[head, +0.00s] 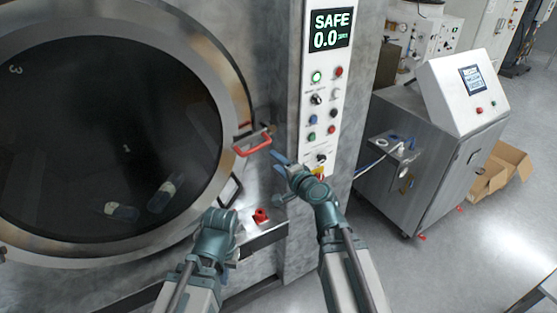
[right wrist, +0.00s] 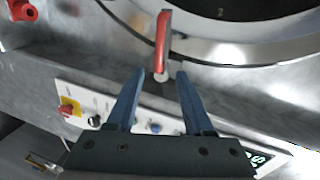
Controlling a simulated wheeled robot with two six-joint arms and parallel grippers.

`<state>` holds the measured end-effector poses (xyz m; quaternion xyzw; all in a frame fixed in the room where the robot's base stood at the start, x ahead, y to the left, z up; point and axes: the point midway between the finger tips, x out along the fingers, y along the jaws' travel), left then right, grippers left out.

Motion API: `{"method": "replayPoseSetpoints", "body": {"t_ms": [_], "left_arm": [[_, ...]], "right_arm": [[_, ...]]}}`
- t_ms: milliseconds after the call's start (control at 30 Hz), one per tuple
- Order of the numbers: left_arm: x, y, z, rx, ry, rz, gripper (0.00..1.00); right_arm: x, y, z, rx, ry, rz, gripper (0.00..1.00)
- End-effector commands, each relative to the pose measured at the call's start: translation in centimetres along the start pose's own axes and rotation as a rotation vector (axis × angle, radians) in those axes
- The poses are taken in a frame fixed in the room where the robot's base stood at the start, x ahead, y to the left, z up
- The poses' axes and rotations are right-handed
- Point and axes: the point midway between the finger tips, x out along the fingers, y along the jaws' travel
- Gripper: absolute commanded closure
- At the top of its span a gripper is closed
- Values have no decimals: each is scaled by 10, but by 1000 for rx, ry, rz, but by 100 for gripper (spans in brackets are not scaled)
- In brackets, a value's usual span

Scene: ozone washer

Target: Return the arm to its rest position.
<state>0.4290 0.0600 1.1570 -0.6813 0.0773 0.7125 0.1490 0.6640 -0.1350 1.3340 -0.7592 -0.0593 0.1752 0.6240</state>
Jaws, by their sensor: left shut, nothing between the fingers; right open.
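The round door (head: 215,70) lies flush against the washer's front.
The control panel (head: 325,90) shows "SAFE 0.0" above buttons and knobs. Bottles (head: 165,195) lie behind the dark glass. A steel cabinet (head: 415,185) and cardboard box (head: 500,170) stand right, with open floor in front.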

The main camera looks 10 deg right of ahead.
Motion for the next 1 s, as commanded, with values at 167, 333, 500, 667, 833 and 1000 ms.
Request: {"method": "replayPoseSetpoints", "body": {"t_ms": [167,333,500,667,833,1000], "left_arm": [[0,0,0,0,0,0,100],[4,0,0,0,0,0,100],[31,3,-2,1,0,0,100],[68,6,-4,3,1,-1,100],[108,10,-7,6,1,-2,100],[141,13,-9,9,2,-2,100]], "right_arm": [[0,0,0,0,0,0,48],[2,5,6,-15,-17,8,48],[10,50,66,-188,-190,102,48],[-1,135,149,-482,-476,287,48],[-39,234,204,-801,-775,542,48],[-90,309,215,-1062,-1007,824,48]]}}
